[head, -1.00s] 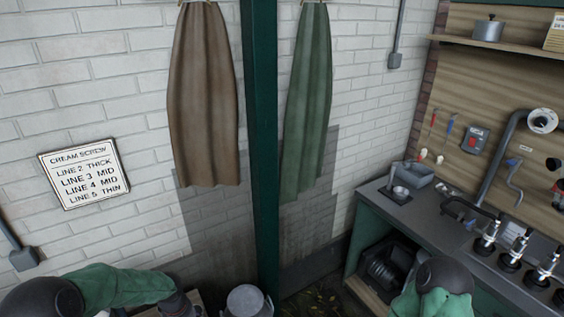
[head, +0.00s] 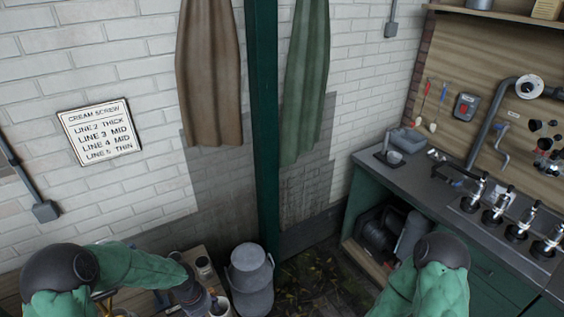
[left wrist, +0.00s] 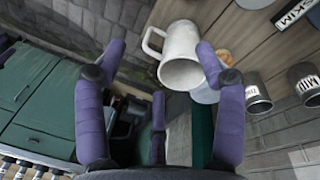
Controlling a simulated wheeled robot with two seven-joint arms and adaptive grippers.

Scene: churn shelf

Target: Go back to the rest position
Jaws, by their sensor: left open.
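My left gripper (left wrist: 160,62) shows in the left wrist view with its purple fingers spread wide and nothing gripped between them. A white mug (left wrist: 181,45) lies just beyond the fingertips, nearer the right finger; I cannot tell whether they touch. In the head view my left arm reaches in from the lower left over a small wooden table, its hand end low in the picture and partly cut off. My right arm shows only as a green sleeve and dark joint at the lower right; its gripper is out of view.
A grey metal churn (head: 251,283) stands on the floor right of the small table. Grey labelled cups (left wrist: 254,93) stand near the mug. A green post (head: 263,150) rises mid-view. A counter with taps (head: 425,178) runs along the right. Floor (head: 318,280) between churn and counter is open.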

